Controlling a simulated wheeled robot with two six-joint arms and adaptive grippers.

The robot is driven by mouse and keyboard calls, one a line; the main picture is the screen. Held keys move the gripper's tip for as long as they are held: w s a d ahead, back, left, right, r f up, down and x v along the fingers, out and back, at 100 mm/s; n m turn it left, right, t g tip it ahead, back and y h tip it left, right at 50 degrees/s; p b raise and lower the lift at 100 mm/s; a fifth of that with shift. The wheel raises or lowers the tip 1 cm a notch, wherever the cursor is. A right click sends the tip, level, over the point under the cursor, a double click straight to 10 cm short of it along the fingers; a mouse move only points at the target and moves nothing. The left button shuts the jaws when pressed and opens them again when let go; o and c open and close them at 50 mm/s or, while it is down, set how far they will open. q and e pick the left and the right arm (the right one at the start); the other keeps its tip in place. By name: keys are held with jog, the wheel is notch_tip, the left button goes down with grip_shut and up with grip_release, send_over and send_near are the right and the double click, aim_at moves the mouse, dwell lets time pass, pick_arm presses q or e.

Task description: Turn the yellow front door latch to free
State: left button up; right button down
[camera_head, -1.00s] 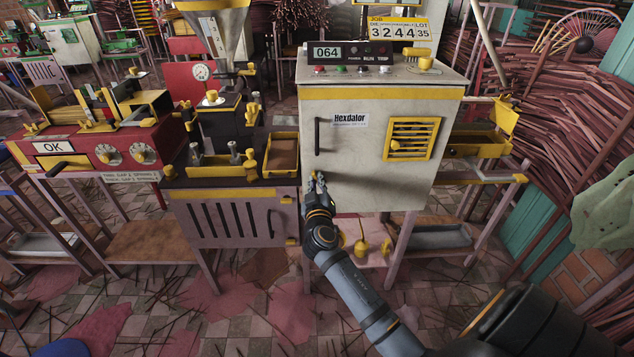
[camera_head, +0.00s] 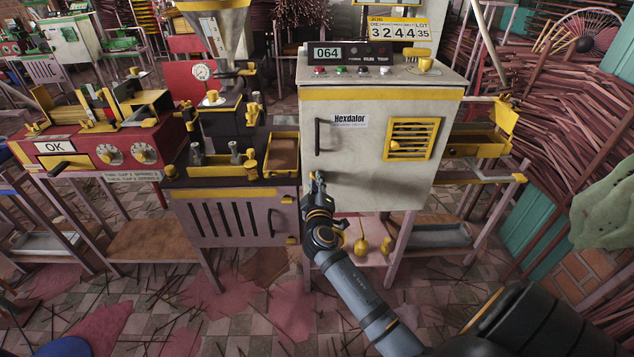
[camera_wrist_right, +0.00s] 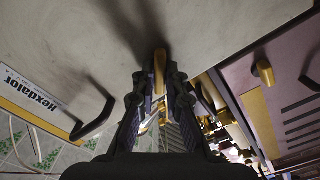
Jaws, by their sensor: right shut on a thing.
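The yellow latch (camera_wrist_right: 160,62) shows as a narrow yellow piece between my right fingertips in the right wrist view. It sits at the lower left of the door of the pale "Hexdalor" cabinet (camera_head: 372,185). My right gripper (camera_head: 318,180) is shut on the latch, its fingers close to the door face; it also shows in the right wrist view (camera_wrist_right: 160,82). The fingers hide most of the latch, so its exact angle is hard to tell. My left gripper is not in view.
A dark door handle (camera_head: 317,136) stands above my right gripper, and a yellow vent (camera_head: 412,139) is to its right. A low cabinet with a slotted front (camera_head: 232,218) stands close on the left. Yellow knobs (camera_head: 361,246) sit on the shelf below.

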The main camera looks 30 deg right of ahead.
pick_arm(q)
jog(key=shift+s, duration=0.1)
pick_arm(e)
jog(key=c, duration=1.5)
grip_release()
jog(key=shift+o, duration=0.5)
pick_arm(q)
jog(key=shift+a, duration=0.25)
pick_arm(e)
jog(key=v, duration=1.2)
jog(key=shift+f, duration=0.15)
